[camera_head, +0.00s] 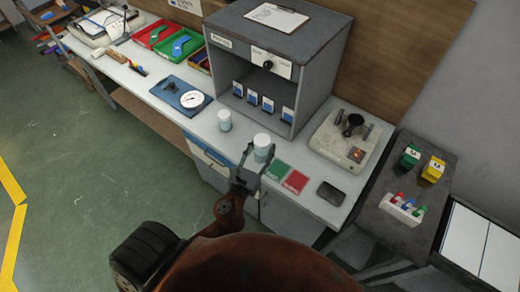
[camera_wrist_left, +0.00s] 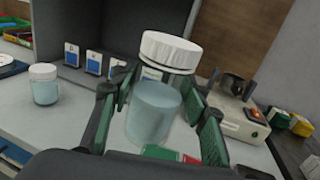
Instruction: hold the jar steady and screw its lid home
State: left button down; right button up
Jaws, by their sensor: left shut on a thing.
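A clear jar with pale blue contents (camera_wrist_left: 154,115) and a ribbed white lid (camera_wrist_left: 170,48) stands between the fingers of my left gripper (camera_wrist_left: 160,98). The lid sits on top of the jar; how far it is screwed down I cannot tell. In the head view the same jar (camera_head: 262,147) is at the bench's front edge, with my left gripper (camera_head: 259,160) shut around its body. Whether its base touches the bench is hidden. A second, similar jar (camera_head: 224,121) with a white lid stands to the left, also in the left wrist view (camera_wrist_left: 44,86). My right gripper is not in view.
A grey cabinet (camera_head: 310,85) stands behind the jar, with several blue-white cards inside. A green and red mat (camera_head: 286,178) and a dark phone-like slab (camera_head: 330,193) lie right of the jar. A beige device (camera_head: 335,150) is farther right; a dial gauge (camera_head: 191,99) lies left.

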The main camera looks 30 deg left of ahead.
pick_arm(q)
jog(key=shift+s+a+y, duration=0.2)
jog(key=shift+a+y, duration=0.1)
jog(key=shift+a, duration=0.25)
jog(key=w+a+f+b, duration=0.4)
jog(key=w+a+f, duration=0.3)
jog(key=w+f, duration=0.2)
jog(key=shift+w+b, duration=0.4)
jog(key=shift+w, duration=0.7)
jog(key=shift+f, duration=0.1)
